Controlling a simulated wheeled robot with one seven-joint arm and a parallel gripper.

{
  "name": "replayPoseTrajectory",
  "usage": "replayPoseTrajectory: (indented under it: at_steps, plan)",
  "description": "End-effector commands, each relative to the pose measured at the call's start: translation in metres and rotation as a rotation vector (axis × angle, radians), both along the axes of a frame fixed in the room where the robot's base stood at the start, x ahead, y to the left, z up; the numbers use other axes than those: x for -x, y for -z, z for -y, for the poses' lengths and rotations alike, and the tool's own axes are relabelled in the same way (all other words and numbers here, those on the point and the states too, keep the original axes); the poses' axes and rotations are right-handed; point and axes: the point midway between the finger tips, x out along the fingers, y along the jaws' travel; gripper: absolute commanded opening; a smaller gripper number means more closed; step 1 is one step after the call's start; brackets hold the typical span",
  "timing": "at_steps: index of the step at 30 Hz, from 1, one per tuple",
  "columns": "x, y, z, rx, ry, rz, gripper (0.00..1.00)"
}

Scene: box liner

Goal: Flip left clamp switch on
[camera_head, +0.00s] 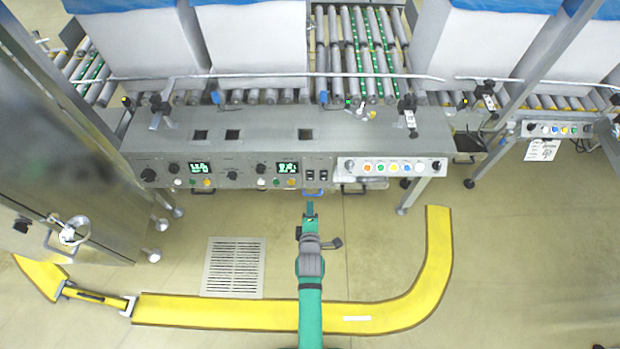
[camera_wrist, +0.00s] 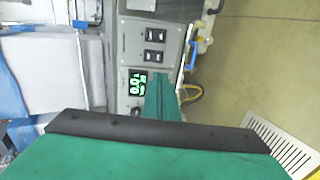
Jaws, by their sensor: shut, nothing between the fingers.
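Two dark rocker switches sit side by side on the front control panel, the left switch (camera_head: 310,175) and the right switch (camera_head: 323,175). In the wrist view the left switch (camera_wrist: 152,57) is the lower one and the right switch (camera_wrist: 155,35) the upper one. Their labels and on or off positions are too small to read. My green gripper (camera_head: 310,208) is shut and empty, in front of and below the switches in the head view, apart from them. In the wrist view its fingers (camera_wrist: 163,90) cover part of the panel near the green display.
A green digital display (camera_head: 287,168) is left of the switches. A row of coloured buttons (camera_head: 392,167) is to the right. A roller conveyor (camera_head: 355,50) lies behind. The floor before the panel is open, with a grate (camera_head: 234,267).

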Motion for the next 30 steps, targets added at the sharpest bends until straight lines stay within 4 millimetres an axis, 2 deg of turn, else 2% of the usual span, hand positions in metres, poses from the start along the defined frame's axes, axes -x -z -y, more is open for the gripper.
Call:
replayPoseTrajectory:
  at_steps: [13, 17, 30]
  plan:
    - [-0.005, 0.001, 0.001, 0.013, -0.004, -0.002, 0.0]
    - [-0.012, 0.004, 0.001, 0.012, -0.004, -0.002, 0.0]
    - [-0.075, 0.035, 0.001, 0.012, -0.005, -0.002, 0.0]
